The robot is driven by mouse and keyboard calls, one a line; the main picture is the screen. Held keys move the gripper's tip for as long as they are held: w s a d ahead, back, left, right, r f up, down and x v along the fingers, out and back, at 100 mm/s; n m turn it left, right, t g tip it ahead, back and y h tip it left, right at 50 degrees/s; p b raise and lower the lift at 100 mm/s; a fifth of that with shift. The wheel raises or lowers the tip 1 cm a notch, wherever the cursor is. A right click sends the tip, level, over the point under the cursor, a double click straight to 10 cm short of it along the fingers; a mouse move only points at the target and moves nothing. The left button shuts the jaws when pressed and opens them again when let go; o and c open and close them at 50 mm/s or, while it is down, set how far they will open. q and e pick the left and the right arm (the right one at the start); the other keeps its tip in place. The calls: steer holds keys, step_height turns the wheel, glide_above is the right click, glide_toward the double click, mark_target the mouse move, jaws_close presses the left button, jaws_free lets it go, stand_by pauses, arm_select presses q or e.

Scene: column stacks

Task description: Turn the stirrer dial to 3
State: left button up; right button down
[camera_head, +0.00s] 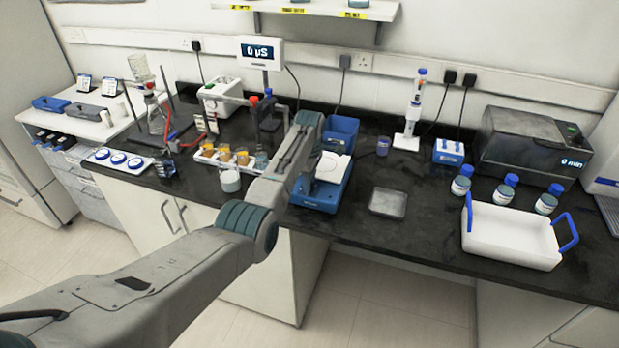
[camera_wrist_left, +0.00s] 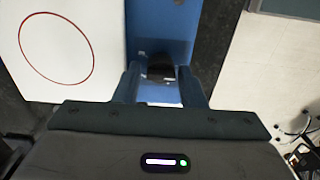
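The stirrer (camera_head: 322,196) is a blue unit with a white top, near the counter's front edge in the head view. My left arm reaches over its left side and hides part of it. In the left wrist view the white plate with a red ring (camera_wrist_left: 57,48) lies at the left, and the blue body (camera_wrist_left: 160,22) runs beside it. A black dial (camera_wrist_left: 160,66) sits between the fingertips of my left gripper (camera_wrist_left: 160,76). The fingers stand apart, one on each side of it, with small gaps showing. The dial's number marks cannot be read. My right gripper is not in view.
A grey square dish (camera_head: 388,203) lies right of the stirrer. A white tray with blue handles (camera_head: 510,240) and several blue-capped jars stand farther right. Left of my arm are a rack of amber cups (camera_head: 232,157) and a white cup (camera_head: 230,181). A blue bin (camera_head: 341,129) stands behind.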

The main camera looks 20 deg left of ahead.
arm_select(q)
steer(key=shift+s, duration=0.1)
steer(key=shift+f, duration=0.1)
steer(key=c, duration=0.7)
